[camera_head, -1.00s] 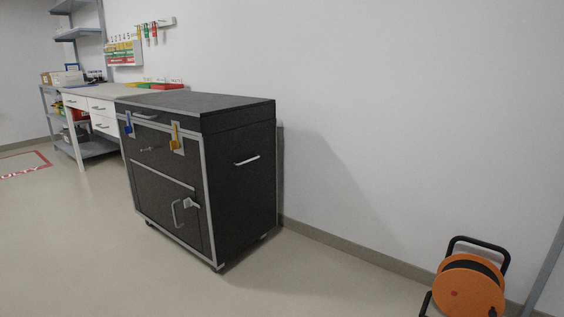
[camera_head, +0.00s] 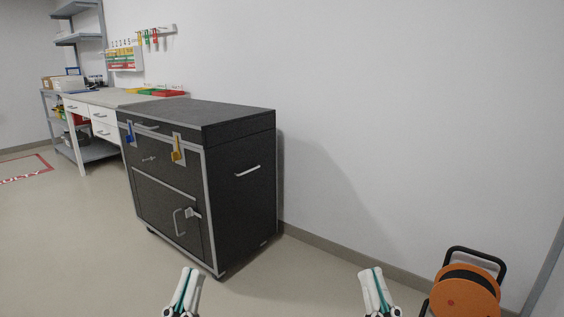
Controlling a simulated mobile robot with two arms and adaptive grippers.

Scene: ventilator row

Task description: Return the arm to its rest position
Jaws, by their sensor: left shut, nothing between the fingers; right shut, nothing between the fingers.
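My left gripper (camera_head: 184,290) shows at the bottom edge of the head view, left of centre. It points up in the picture, with its fingers together and nothing between them. My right gripper (camera_head: 374,290) shows at the bottom edge, right of centre, also shut and empty. Both appear in front of the bare floor and touch nothing that I can see. The rest of both arms is out of view.
A black wheeled cabinet (camera_head: 240,200) with blue and yellow latches stands against the wall, its lower door closed. An orange cable reel (camera_head: 466,300) stands at the lower right. A workbench (camera_head: 100,97) is at the back left. Floor (camera_head: 300,275) between cabinet and reel is clear.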

